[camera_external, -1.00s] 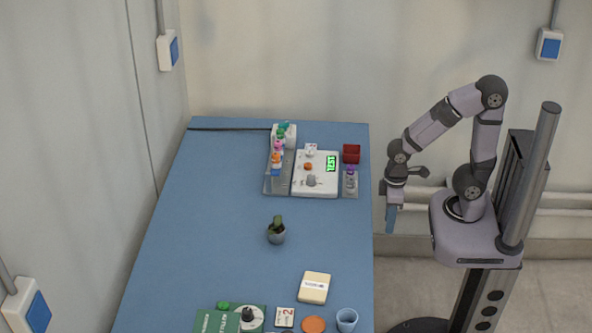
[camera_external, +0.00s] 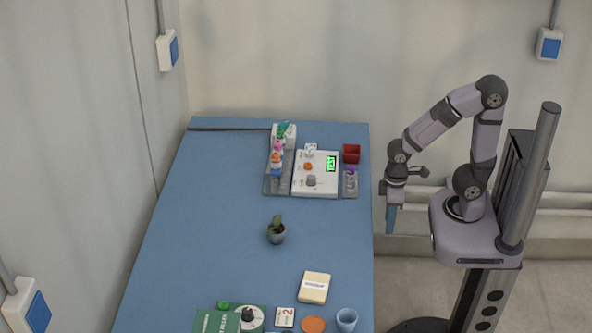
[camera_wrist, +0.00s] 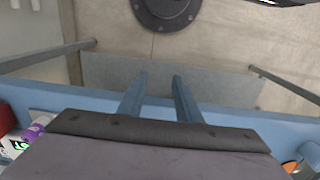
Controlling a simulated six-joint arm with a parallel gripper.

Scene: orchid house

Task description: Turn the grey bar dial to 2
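The grey bar dial (camera_external: 311,181) sits on the front part of a white panel (camera_external: 316,188) towards the far end of the blue table. Its pointer and scale marks are too small to read. A green display (camera_external: 331,164) on the panel's right side is lit with small text. An orange knob (camera_external: 308,167) is behind the grey dial. My gripper (camera_external: 390,220) hangs pointing down just beyond the table's right edge, well to the right of the panel. In the wrist view its two blue fingers (camera_wrist: 160,82) are apart with nothing between them.
Small coloured items (camera_external: 277,158) stand in a grey tray left of the panel. A red box (camera_external: 351,153) and a purple-topped vial (camera_external: 350,178) are on its right. A potted cactus (camera_external: 277,234) stands mid-table. A cream box (camera_external: 314,288) and blue cup (camera_external: 347,319) are at the front.

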